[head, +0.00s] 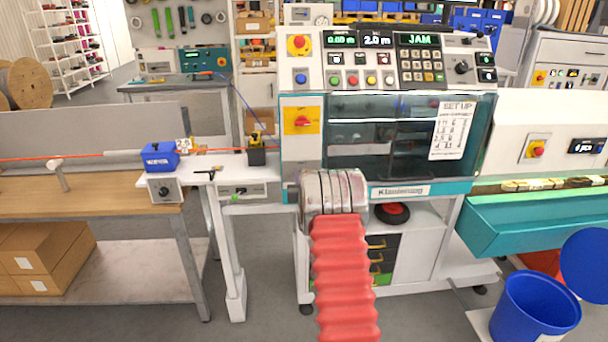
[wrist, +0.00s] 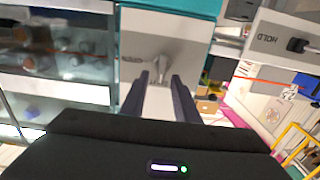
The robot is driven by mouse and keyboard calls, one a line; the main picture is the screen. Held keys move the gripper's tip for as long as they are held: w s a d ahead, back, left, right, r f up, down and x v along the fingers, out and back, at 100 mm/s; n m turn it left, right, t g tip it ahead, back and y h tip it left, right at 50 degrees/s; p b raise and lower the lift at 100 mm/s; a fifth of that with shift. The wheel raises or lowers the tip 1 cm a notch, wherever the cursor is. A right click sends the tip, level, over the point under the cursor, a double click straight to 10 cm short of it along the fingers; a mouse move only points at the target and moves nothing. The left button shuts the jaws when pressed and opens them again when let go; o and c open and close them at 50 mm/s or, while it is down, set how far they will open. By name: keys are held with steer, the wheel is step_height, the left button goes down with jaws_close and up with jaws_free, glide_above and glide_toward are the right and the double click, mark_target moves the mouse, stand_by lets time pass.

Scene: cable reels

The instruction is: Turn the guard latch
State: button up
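The guard latch (wrist: 160,69) shows in the wrist view as a small grey metal handle on a pale panel, with faint lettering to its left. My gripper (wrist: 160,78) is open, its two dark fingers pointing at that panel. The latch appears in the gap between the fingertips, and I see no finger pressed on it. I cannot tell how far the tips are from the panel. In the head view the machine's dark guard window (head: 375,135) is down, and my red arm and silver wrist hide the latch and fingers.
The control panel (head: 400,62) above the guard reads JAM. A red switch on a yellow plate (head: 302,121) sits left of the window. A blue box (head: 160,156) and a workbench (head: 90,192) stand left. A teal trough (head: 535,215) and blue bin (head: 535,305) are right.

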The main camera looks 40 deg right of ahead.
steer(key=shift+w+d, duration=0.35)
steer(key=shift+w, duration=0.15)
